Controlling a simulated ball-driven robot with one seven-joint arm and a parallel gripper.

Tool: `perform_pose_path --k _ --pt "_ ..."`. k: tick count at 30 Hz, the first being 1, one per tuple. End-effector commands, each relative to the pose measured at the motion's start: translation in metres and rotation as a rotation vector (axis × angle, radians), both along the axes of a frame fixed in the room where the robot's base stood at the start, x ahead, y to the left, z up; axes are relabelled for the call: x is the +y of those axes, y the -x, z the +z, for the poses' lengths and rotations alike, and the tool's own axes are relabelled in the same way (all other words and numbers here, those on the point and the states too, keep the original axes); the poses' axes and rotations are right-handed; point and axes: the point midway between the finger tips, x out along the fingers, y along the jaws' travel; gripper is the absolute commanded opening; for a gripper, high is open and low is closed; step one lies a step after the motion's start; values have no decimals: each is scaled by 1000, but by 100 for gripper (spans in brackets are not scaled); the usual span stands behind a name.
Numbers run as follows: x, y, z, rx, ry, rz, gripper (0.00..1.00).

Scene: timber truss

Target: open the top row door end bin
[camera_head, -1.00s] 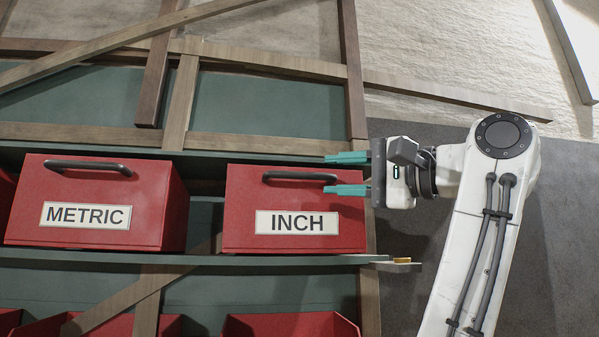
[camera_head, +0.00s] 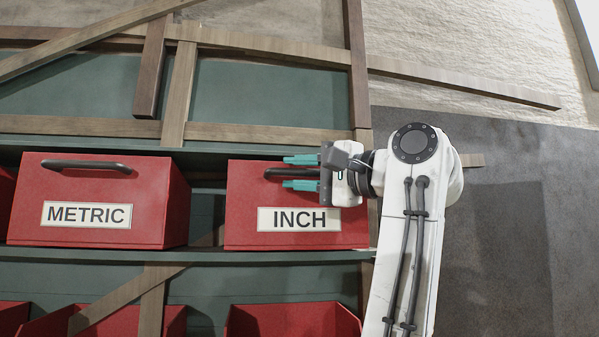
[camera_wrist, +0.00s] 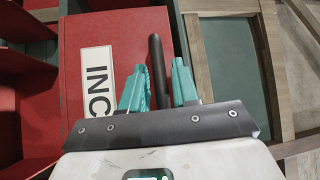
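The red INCH bin (camera_head: 245,204) is the right one of the two full bins seen on the upper shelf, with a white label (camera_head: 299,219). Its dark bar handle (camera_head: 275,173) runs along the top of the front. My gripper (camera_head: 287,172) is open in front of the bin, with one teal finger above the handle line and one below. In the wrist view the handle (camera_wrist: 157,62) stands between the open fingers of my gripper (camera_wrist: 158,82), apart from both as far as I can tell. The bin's front (camera_wrist: 112,30) is flat and looks closed.
The red METRIC bin (camera_head: 100,190) stands to the left on the same green shelf (camera_head: 200,256). Several open red bins (camera_head: 290,318) sit on the row below. Timber beams (camera_head: 355,70) cross the rack. Grey floor (camera_head: 510,220) lies clear to the right.

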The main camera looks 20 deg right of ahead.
Motion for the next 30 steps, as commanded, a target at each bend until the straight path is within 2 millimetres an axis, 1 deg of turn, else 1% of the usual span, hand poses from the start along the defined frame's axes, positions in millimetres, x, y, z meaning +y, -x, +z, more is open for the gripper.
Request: perform_pose_path --k 1,9,23,30 --pt "0 0 0 0 0 0 25" --pt "0 0 0 0 0 0 0" --pt "0 0 -1 0 0 0 0" --pt "1 7 -9 -57 11 -1 0"
